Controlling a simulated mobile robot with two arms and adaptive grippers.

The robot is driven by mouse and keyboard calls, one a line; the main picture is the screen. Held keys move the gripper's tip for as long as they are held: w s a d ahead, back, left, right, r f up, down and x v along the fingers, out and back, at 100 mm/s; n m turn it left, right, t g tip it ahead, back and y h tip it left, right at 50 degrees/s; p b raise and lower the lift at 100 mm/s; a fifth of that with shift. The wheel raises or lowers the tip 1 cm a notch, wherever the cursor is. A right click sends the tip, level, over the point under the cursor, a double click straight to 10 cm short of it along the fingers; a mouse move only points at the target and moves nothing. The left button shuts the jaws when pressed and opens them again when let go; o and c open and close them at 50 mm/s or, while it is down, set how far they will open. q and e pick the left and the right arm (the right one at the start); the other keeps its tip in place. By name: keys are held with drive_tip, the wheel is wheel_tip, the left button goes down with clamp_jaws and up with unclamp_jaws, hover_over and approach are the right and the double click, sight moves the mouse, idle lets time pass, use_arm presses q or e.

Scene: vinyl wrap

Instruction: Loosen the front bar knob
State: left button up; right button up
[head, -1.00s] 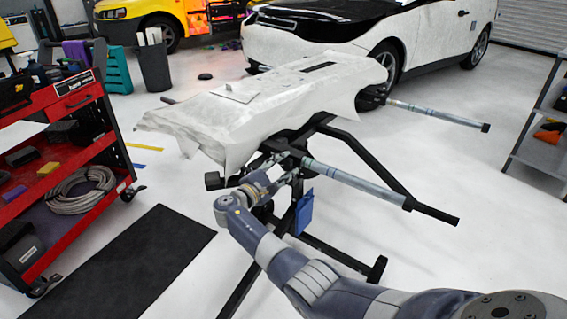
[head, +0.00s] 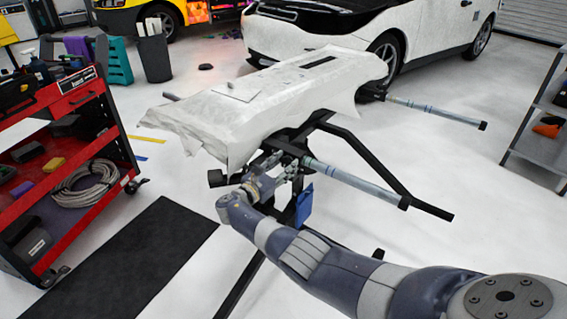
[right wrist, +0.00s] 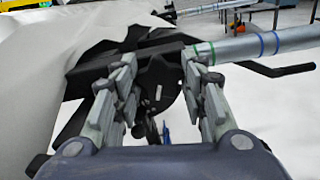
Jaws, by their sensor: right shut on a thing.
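The front bar (head: 355,182) is a grey tube with blue bands, sticking out to the right from the near side of the stand. It also shows in the right wrist view (right wrist: 265,44). My right gripper (head: 282,166) is at the inner end of this bar, by the black clamp. In the right wrist view its two fingers (right wrist: 160,72) stand on either side of a dark round knob (right wrist: 158,92), shut on it. The knob is under the black bracket, and its exact contact with the fingertips is partly hidden. My left gripper is not in view.
A white-wrapped panel (head: 235,105) lies on the black stand just behind the gripper. The rear bar (head: 435,110) sticks out farther back. A red tool cart (head: 85,99) stands left, a grey shelf (head: 540,148) right. The floor between is mostly clear.

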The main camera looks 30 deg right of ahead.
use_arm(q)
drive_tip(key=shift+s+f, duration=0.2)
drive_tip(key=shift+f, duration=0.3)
use_arm(e)
drive_tip(key=shift+w+r+n, duration=0.1)
drive_tip(key=shift+r+n, duration=0.05)
drive_tip(key=shift+n, duration=0.35)
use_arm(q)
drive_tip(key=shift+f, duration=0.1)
use_arm(e)
drive_tip(key=o, duration=1.1)
drive_tip(key=shift+c, duration=0.2)
drive_tip(key=shift+a+f, duration=0.2)
drive_tip(key=v, duration=1.1)
drive_tip(key=shift+s+a, duration=0.25)
drive_tip(key=shift+a, duration=0.05)
drive_tip(key=shift+r, duration=0.1)
